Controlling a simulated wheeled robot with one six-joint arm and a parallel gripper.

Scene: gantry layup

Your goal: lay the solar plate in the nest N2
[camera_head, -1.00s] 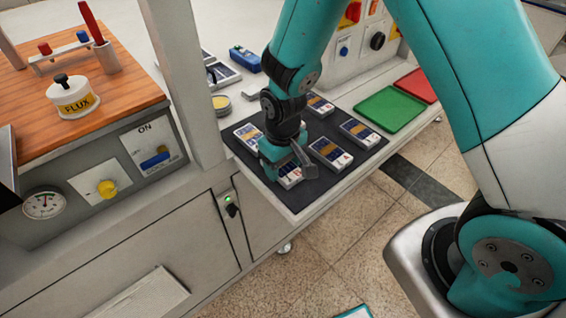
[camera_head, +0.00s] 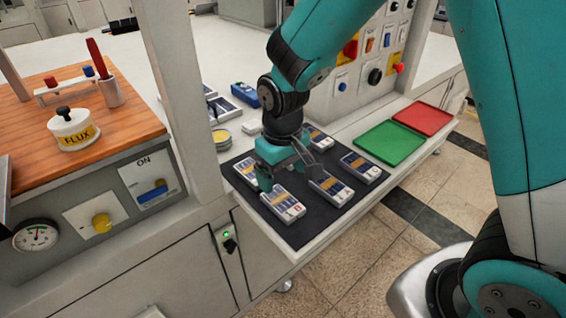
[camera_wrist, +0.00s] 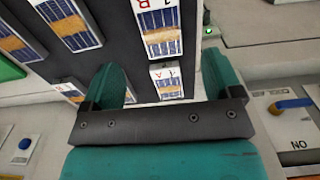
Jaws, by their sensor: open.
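Several white-framed solar plates with blue cells and a tan band lie on a dark mat (camera_head: 302,228). One lettered B (camera_head: 283,203) lies near the front edge; it also shows in the wrist view (camera_wrist: 158,28). One lettered A (camera_head: 331,188) lies right of it. My gripper (camera_head: 288,172) is open and empty above the mat, just behind the B plate. In the wrist view, a plate also lettered A (camera_wrist: 167,80) shows between the open fingers (camera_wrist: 163,82), below them. No mark N2 is readable, so I cannot tell which place is that nest.
A green tray (camera_head: 391,143) and a red tray (camera_head: 422,118) lie right of the mat. A white post (camera_head: 180,90) stands left of it. A blue device (camera_head: 244,95) and a round tin (camera_head: 221,138) are behind. A flux pot (camera_head: 73,130) stands on the wooden top.

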